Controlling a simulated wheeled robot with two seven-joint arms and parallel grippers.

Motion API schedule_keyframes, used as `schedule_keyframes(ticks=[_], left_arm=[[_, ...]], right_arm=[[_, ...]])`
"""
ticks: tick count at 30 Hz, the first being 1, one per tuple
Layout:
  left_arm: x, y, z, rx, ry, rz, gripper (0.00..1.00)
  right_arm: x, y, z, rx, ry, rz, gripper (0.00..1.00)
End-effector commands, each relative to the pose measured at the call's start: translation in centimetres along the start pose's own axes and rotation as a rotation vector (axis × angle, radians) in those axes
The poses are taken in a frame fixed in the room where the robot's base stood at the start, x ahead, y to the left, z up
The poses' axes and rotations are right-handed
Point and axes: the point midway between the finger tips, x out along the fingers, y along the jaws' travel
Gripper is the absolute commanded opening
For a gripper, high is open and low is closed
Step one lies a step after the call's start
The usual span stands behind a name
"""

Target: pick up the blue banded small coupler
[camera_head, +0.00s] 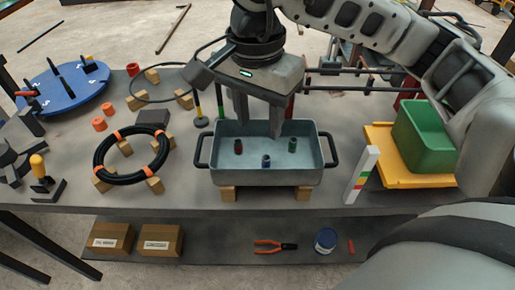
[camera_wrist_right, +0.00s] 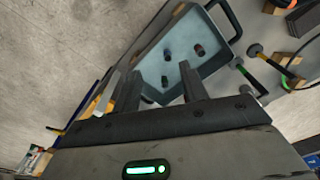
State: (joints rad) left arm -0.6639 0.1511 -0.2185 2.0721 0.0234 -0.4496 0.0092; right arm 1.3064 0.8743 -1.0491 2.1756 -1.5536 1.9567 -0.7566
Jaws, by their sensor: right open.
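The blue banded small coupler (camera_head: 266,161) stands upright in the grey-blue tray (camera_head: 226,178), nearest the tray's front wall. A red banded coupler (camera_head: 238,146) stands to its left and a green banded coupler (camera_head: 292,145) to its right. My right gripper (camera_head: 259,122) points down over the back part of the tray, open and empty, apart from the couplers. My left gripper is not in view.
The tray has black side handles and rests on wooden blocks (camera_head: 228,193). A green bin (camera_head: 424,138) on a yellow tray (camera_head: 384,172) and a white striped post (camera_head: 361,175) stand right. A black cable coil (camera_head: 105,150) lies left; a blue turntable (camera_head: 62,90) stands farther back.

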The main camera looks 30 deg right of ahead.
Motion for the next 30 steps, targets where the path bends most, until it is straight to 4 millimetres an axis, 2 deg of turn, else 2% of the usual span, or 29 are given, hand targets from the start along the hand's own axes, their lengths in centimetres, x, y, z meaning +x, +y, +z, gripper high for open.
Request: schedule_keyframes(ticks=[1, 4, 15, 26, 30], left_arm=[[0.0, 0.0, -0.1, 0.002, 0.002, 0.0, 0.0], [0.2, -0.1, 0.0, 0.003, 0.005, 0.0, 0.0], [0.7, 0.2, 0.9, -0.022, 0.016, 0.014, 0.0], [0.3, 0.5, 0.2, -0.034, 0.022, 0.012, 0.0], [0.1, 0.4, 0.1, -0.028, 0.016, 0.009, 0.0]], right_arm=[[-0.5, 0.1, -1.0, 0.005, 0.047, -0.005, 0.43], [0.0, 0.2, -1.9, 0.01, 0.086, -0.003, 0.43], [7.5, 0.2, -2.5, 0.01, 0.083, 0.001, 0.43], [10.5, -0.1, -3.0, 0.012, 0.084, -0.001, 0.43], [12.4, -0.6, -3.5, 0.012, 0.083, 0.0, 0.43]])
